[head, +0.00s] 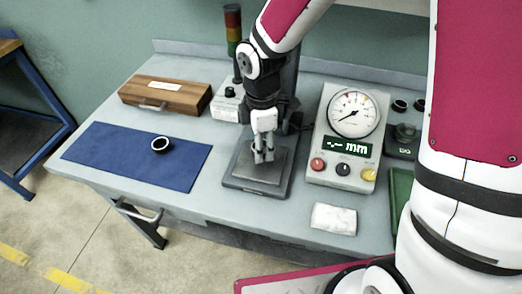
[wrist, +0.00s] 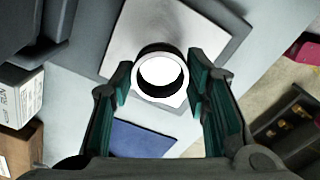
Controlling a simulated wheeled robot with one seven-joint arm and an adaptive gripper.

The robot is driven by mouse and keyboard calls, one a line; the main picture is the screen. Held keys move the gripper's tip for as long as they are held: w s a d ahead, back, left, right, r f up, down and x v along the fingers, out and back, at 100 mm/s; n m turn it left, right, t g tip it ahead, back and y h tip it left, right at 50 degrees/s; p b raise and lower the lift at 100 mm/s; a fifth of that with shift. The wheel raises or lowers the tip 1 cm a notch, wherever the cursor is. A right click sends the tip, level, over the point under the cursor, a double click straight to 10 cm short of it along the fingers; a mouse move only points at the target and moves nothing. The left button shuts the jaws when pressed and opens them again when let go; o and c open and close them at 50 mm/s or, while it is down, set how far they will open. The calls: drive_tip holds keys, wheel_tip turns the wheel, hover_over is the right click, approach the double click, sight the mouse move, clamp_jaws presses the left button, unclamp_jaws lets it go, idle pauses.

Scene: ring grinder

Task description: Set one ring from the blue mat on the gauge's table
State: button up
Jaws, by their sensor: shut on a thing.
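My gripper (head: 263,157) is low over the gauge's table (head: 243,164), a pale square plate on a dark base. In the wrist view the gripper (wrist: 160,86) is shut on a ring (wrist: 160,94), with one finger on each side. The ring has a pale face and a dark inner wall, and the plate (wrist: 120,38) lies beneath or just beyond it. I cannot tell whether the ring touches the plate. In the head view the held ring is hard to make out. Another dark ring (head: 162,145) lies on the blue mat (head: 110,150), whose corner shows in the wrist view (wrist: 140,140).
A readout box with a dial (head: 353,112) and coloured buttons stands right of the plate. A white cloth (head: 334,219) lies in front of it. A wooden case (head: 165,96) and a signal tower (head: 233,30) stand at the back. Bare bench lies between mat and plate.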

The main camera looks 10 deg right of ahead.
drive_tip(key=shift+f, duration=1.6)
drive_tip(key=shift+f, duration=0.15)
drive_tip(key=o, duration=1.2)
wheel_tip(320, 180, up, 12)
drive_tip(key=shift+r, duration=0.25)
